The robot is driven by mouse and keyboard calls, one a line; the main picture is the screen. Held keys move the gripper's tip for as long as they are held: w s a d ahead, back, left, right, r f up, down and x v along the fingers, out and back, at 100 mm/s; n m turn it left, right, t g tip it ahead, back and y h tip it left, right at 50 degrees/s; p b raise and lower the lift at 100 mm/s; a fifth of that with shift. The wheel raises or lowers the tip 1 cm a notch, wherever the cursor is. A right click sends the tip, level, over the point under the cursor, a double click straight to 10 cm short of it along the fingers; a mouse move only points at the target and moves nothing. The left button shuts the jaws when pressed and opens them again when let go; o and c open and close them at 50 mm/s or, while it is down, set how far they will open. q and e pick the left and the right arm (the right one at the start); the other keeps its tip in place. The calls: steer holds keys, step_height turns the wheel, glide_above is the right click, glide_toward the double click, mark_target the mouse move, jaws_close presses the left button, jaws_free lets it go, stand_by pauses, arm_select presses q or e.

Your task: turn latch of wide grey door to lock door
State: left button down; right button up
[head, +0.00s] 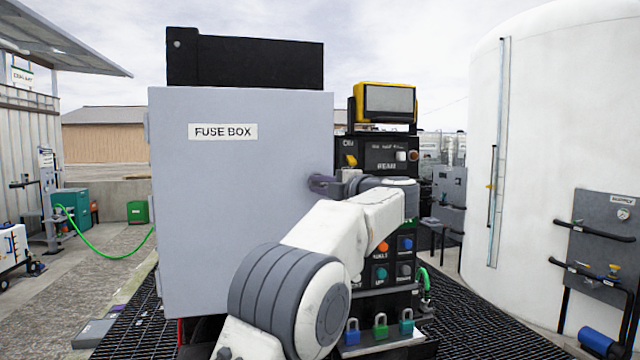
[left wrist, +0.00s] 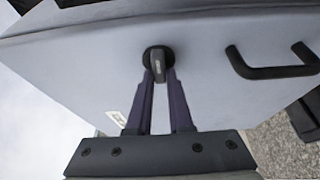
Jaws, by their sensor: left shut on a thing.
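The wide grey door (head: 240,215) is the front of the box labelled FUSE BOX, and it looks closed. Its latch (left wrist: 157,58) is a dark round base with a short dark knob, seen in the left wrist view. My left gripper (head: 322,185) is at the right edge of the door in the head view. In the left wrist view its two purple fingers (left wrist: 160,78) are shut on the latch knob, one on each side. The knob points along the fingers. In the head view the gripper hides the latch. My right gripper is not in view.
A black bar handle (left wrist: 272,68) is on the door beside the latch. A control panel (head: 385,160) with buttons and a yellow-framed screen (head: 388,100) stands right of the door. A large white tank (head: 540,170) stands further right.

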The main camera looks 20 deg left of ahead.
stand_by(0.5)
arm_select(q)
steer(key=c, duration=0.8)
jaws_free()
steer(key=shift+d, duration=0.1)
steer(key=shift+s+d+f, duration=0.1)
steer(key=shift+s+d, duration=0.05)
steer(key=shift+d, duration=0.1)
steer(key=b+v, duration=0.3)
steer(key=v, duration=0.6)
steer(key=shift+s+d+b, duration=0.25)
steer(key=shift+d+b, duration=0.05)
steer(key=shift+w, duration=0.1)
